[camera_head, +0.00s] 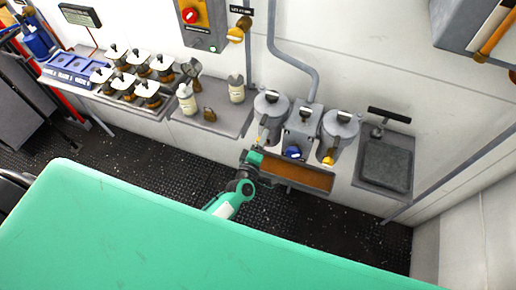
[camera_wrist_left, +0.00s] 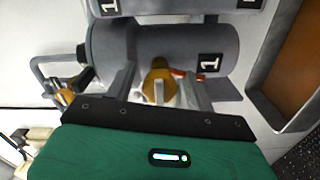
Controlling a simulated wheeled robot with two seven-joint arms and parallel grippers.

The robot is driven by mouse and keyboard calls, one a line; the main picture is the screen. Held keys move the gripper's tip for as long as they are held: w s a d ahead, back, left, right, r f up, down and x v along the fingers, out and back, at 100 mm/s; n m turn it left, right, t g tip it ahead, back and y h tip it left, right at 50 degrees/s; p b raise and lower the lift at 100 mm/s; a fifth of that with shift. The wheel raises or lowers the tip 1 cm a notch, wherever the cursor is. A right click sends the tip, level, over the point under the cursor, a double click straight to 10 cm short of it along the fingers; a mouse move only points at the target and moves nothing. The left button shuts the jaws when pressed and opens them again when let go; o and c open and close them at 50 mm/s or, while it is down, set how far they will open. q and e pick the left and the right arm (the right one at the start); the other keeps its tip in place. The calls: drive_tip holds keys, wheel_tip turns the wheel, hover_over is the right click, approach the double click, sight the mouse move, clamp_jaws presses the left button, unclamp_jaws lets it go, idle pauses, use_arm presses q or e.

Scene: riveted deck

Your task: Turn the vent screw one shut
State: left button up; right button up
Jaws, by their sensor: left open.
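The vent screw (camera_wrist_left: 158,78) is a brass-coloured knob with a pale wing, on the side of a grey canister (camera_wrist_left: 180,45) labelled 1 in the left wrist view. In the head view that canister (camera_head: 270,106) is the left one of a pair on the wall. My left gripper (camera_wrist_left: 160,88) is open, with one finger on each side of the knob; whether they touch it I cannot tell. In the head view my left gripper (camera_head: 256,152) is just below the canister and hides part of its lower end. My right gripper is not in view.
A grey middle unit with a blue knob (camera_head: 292,152) and a second canister (camera_head: 340,128) with a yellow knob (camera_head: 328,160) stand close on the right. An orange-brown tray (camera_head: 300,176) lies beneath. A shelf (camera_head: 228,121) with bottles is on the left.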

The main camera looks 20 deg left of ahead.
use_arm(q)
drive_tip(key=s+b, duration=0.4)
drive_tip(key=s, duration=0.9)
drive_tip(key=shift+s+a, duration=0.2)
drive_tip(key=shift+s, duration=0.15)
drive_tip(key=s+f+m+g+h, duration=0.1)
drive_tip(key=s+f+m+g, duration=0.35)
drive_tip(key=f, duration=0.95)
drive_tip(key=s+f+m+g+h, duration=0.1)
drive_tip(key=s+f+m+g, duration=0.3)
drive_tip(key=f, duration=1)
drive_tip(key=s+a+f+m+g+y, duration=0.1)
drive_tip(key=s+a+f+m+g, duration=0.1)
drive_tip(key=s+f, duration=0.4)
drive_tip(key=s+a+f+m+g, duration=0.3)
drive_tip(key=s+f, duration=0.4)
drive_tip(key=s, duration=0.4)
drive_tip(key=s+a+f+m+g+y, duration=0.1)
drive_tip(key=s+a+f+m+g, duration=0.2)
drive_tip(key=s+f, duration=0.3)
drive_tip(key=s+a+m, duration=0.1)
drive_tip(key=s, duration=0.2)
drive_tip(key=shift+s+a+f+y, duration=0.15)
drive_tip(key=shift+s+a+y, duration=0.15)
drive_tip(key=shift+s, duration=0.05)
drive_tip(key=shift+w+g, duration=0.1)
drive_tip(key=shift+g, duration=0.15)
